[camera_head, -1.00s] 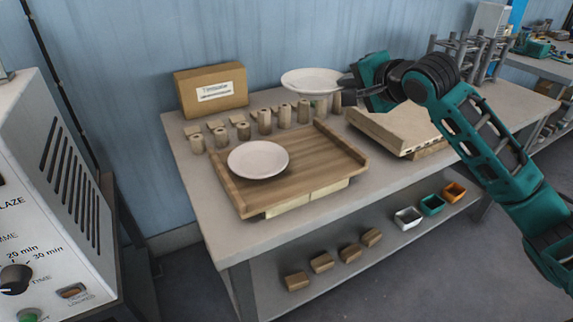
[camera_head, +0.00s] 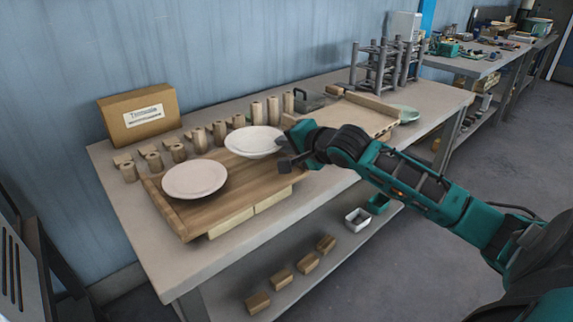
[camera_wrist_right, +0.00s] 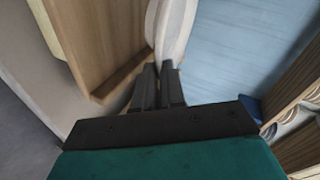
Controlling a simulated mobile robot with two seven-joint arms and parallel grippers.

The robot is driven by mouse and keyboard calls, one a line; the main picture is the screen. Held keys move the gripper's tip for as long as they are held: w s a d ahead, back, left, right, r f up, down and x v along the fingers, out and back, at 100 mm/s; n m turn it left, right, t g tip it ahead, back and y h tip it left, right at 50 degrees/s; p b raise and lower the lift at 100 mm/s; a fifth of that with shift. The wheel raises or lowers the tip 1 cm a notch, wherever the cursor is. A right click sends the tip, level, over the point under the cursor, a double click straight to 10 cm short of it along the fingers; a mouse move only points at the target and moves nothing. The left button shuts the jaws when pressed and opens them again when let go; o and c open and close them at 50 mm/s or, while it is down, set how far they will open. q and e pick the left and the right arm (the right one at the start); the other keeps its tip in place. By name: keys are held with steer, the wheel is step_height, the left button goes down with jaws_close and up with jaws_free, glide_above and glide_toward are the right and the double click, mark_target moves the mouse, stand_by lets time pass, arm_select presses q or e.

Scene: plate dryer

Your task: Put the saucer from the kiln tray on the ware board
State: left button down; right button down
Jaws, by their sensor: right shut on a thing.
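A white saucer (camera_head: 254,141) is held at its right rim by my right gripper (camera_head: 284,150). It is over the right part of the brown ware board (camera_head: 217,211); I cannot tell how large the gap beneath it is. In the right wrist view, the closed fingers (camera_wrist_right: 159,70) grip the saucer (camera_wrist_right: 171,28), seen nearly edge-on. A second white plate (camera_head: 195,179) lies on the left part of the board. The pale kiln tray (camera_head: 360,117) is further right, partly behind my arm, with no saucer visible on it. My left gripper is not in view.
Several wooden cylinders (camera_head: 219,133) stand behind the board, near a cardboard box (camera_head: 139,116). A greenish plate (camera_head: 405,114) is at the kiln tray's right end. A grey rack (camera_head: 378,66) stands at the back. Blocks and small bins (camera_head: 358,219) are on the lower shelf.

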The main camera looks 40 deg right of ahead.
mark_target(287, 176)
step_height(287, 176, down, 5)
steer(key=shift+b, duration=0.45)
steer(key=c, duration=1.2)
jaws_free()
